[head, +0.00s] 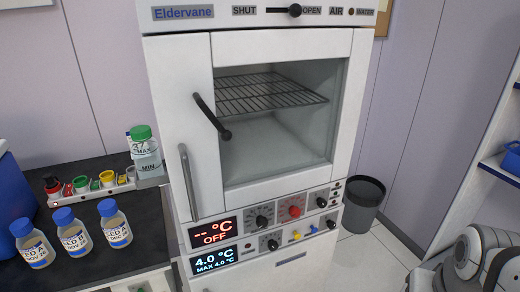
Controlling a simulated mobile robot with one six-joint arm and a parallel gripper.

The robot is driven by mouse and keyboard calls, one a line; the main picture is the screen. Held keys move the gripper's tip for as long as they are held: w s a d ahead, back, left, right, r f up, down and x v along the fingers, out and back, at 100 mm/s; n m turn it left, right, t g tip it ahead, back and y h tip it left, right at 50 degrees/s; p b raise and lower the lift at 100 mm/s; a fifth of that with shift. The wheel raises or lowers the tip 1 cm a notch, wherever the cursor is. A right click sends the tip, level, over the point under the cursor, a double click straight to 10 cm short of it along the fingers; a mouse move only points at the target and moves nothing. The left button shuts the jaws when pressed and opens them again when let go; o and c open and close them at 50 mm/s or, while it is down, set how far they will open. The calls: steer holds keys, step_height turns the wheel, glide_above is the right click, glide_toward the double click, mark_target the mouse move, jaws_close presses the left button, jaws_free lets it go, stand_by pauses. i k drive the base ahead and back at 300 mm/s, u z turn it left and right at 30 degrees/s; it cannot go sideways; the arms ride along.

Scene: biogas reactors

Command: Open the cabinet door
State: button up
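The white cabinet (180,75), labelled Eldervane, stands in the middle of the head view. Its door has a wide white left part and a large window (285,150); it looks shut. A wire shelf (262,92) shows inside, with nothing on it. A black lever handle (211,116) sits slanted on the door, left of the window. A grey vertical bar handle (188,182) is lower on the left. A slider (283,10) marked SHUT and OPEN is on the top panel. Part of my arm shows at the lower right, away from the cabinet; my gripper cannot be made out.
A dark bench (135,210) at the left holds several blue-capped bottles (72,232), a green-capped bottle (144,142) and coloured caps. Knobs and two displays (214,233) are below the door. A grey bin (363,203) stands right of the cabinet. Shelving (497,165) is at the far right.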

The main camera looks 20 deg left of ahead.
mark_target(180, 66)
steer(key=z, duration=0.15)
steer(key=k, duration=1.2)
steer(key=u, duration=0.5)
steer(key=i, duration=1.05)
steer(key=u, duration=0.1)
